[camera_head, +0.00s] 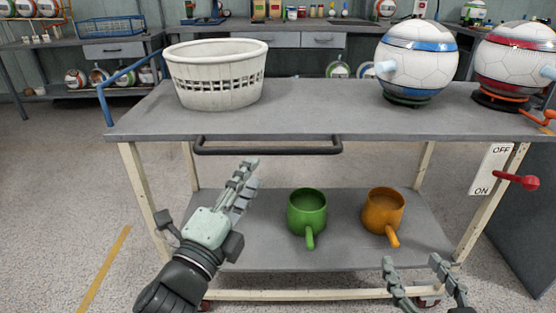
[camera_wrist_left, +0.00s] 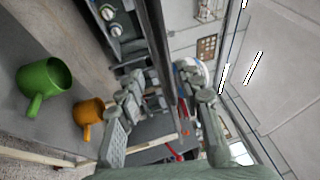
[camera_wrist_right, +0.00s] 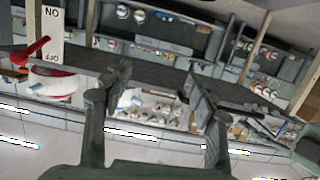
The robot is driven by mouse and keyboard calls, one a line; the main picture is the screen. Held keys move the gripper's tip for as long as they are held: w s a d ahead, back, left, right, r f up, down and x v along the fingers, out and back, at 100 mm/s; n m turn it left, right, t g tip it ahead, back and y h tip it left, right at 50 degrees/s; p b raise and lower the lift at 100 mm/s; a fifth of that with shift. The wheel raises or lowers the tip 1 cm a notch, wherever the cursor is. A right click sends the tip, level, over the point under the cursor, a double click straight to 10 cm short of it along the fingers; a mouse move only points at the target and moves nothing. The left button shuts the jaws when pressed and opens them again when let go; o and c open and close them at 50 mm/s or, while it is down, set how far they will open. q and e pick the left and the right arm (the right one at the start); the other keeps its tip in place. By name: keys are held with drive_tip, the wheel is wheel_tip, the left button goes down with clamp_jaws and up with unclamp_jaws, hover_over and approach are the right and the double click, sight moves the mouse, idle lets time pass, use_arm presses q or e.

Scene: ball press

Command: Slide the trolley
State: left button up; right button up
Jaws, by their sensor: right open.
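The trolley (camera_head: 320,105) has a grey top, a lower shelf, cream legs and a black bar handle (camera_head: 268,151) along its front edge. My left gripper (camera_head: 248,178) is just below and in front of the handle's left part. In the left wrist view its fingers (camera_wrist_left: 170,95) stand apart, with the trolley's dark edge showing between them; I cannot tell if they touch the handle. My right gripper (camera_head: 412,264) is open and empty, low in front of the trolley's right side. Its spread fingers (camera_wrist_right: 155,88) also show in the right wrist view.
On the trolley stand a white basket (camera_head: 215,85) and two ball-shaped machines (camera_head: 417,65) (camera_head: 515,68). Green (camera_head: 306,208) and orange (camera_head: 383,208) mugs are on the lower shelf. An on/off plate (camera_head: 490,170) with a red lever is at the right leg. Benches stand behind.

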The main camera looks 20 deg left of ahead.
sight(265, 154)
use_arm(q)
drive_tip(key=w, duration=0.2)
drive_tip(key=w+r, duration=0.1)
drive_tip(key=w, duration=0.1)
drive_tip(key=w+d+r+p, duration=0.1)
drive_tip(key=w, duration=0.1)
drive_tip(key=shift+w, duration=0.65)
use_arm(e)
drive_tip(key=shift+s+d+f+g+h, duration=0.25)
drive_tip(key=shift+d+f+g, duration=0.15)
drive_tip(key=shift+d+f, duration=0.25)
drive_tip(key=shift+s+d+f+g+h, duration=0.25)
drive_tip(key=shift+d+f+g, duration=0.15)
drive_tip(key=shift+f, duration=0.45)
use_arm(q)
clamp_jaws()
